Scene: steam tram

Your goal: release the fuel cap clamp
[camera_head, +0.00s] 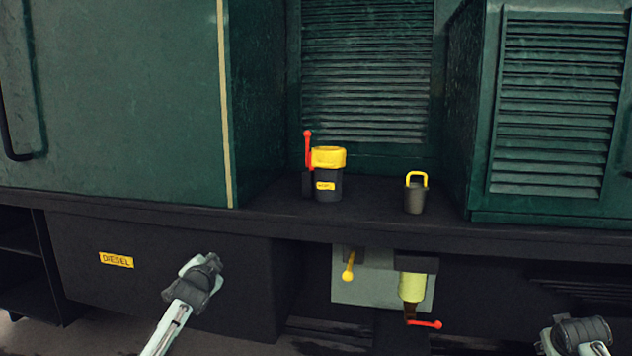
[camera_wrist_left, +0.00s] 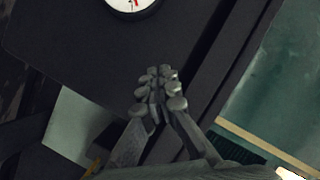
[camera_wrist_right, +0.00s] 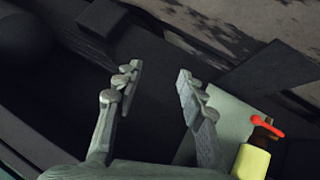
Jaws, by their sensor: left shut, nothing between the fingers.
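The fuel cap (camera_head: 329,157) is yellow and sits on a dark filler neck (camera_head: 328,188) with a small yellow label, standing on the tram's ledge. A red-knobbed lever (camera_head: 308,150), which looks like the clamp, stands upright against its left side. My left gripper (camera_head: 208,264) is shut and empty, below and left of the cap, in front of the dark side box. It also shows shut in the left wrist view (camera_wrist_left: 158,85). My right gripper (camera_head: 580,335) is at the lower right, far from the cap. The right wrist view shows it open and empty (camera_wrist_right: 157,85).
A dark pot with a yellow handle (camera_head: 415,195) stands right of the filler. Below the ledge (camera_head: 375,210) are a yellow-knobbed lever (camera_head: 348,268) and a yellow-green cylinder (camera_head: 412,287) with a red lever (camera_head: 425,323). A white gauge (camera_wrist_left: 132,5) shows in the left wrist view.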

